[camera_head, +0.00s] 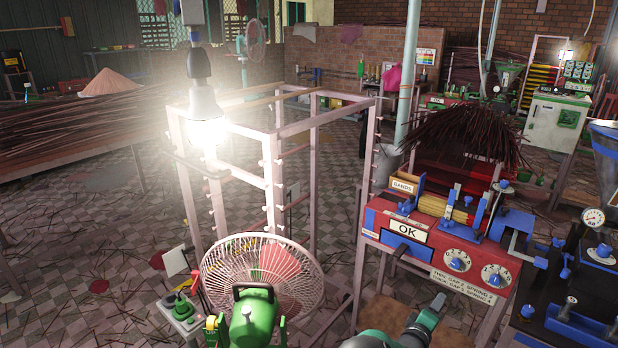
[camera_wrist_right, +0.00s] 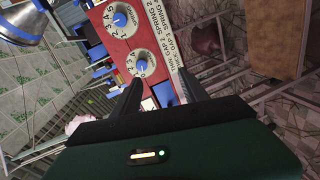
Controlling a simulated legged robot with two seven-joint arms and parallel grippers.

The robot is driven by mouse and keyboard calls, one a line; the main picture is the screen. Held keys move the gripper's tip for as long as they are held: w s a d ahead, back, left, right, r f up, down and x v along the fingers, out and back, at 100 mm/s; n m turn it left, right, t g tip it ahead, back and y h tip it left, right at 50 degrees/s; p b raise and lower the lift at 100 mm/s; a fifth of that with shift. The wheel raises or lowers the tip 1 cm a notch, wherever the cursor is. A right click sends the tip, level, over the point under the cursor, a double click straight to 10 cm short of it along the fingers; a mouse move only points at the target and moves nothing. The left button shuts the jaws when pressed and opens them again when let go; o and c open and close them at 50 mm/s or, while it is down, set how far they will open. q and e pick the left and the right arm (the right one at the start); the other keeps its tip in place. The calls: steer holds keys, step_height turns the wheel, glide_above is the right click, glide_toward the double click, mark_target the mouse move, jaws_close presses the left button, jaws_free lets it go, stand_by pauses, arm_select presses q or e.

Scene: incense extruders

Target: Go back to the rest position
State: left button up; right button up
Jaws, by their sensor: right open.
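My right gripper (camera_head: 432,312) shows at the bottom of the head view, right of centre, in front of and below the red machine. In the right wrist view its two dark fingers (camera_wrist_right: 160,93) stand apart with nothing held between them. The red machine (camera_head: 378,228), with an "OK" sign and two white dials, stands beyond it. The same machine shows turned on its side in the wrist view (camera_wrist_right: 118,48), behind the fingers. My left gripper is not in the head view.
A pink-caged fan (camera_head: 290,268) with a green motor stands left of my right gripper. Behind it is a metal rack (camera_head: 274,187) with a bright hanging lamp (camera_head: 207,130). A blue-topped machine with a gauge (camera_head: 594,217) is at the right edge. Tiled floor (camera_head: 90,230) with scattered sticks is at left.

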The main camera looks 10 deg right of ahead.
steer(key=s+a+m+g+y, duration=0.3)
steer(key=s+a+y, duration=0.4)
steer(key=a, duration=0.4)
steer(key=s+a+m+g+y, duration=0.2)
steer(key=s+a+m+y, duration=0.15)
steer(key=s+a, duration=0.75)
steer(key=s+a+r+g+y, duration=0.25)
steer(key=s+a, duration=0.25)
steer(key=s, duration=0.5)
step_height(320, 180, up, 14)
steer(key=h+p, duration=0.1)
steer(key=p, duration=1.3)
steer(key=shift+s+r+p, duration=0.25)
steer(key=shift+s+p, duration=0.05)
steer(key=shift+p, duration=0.05)
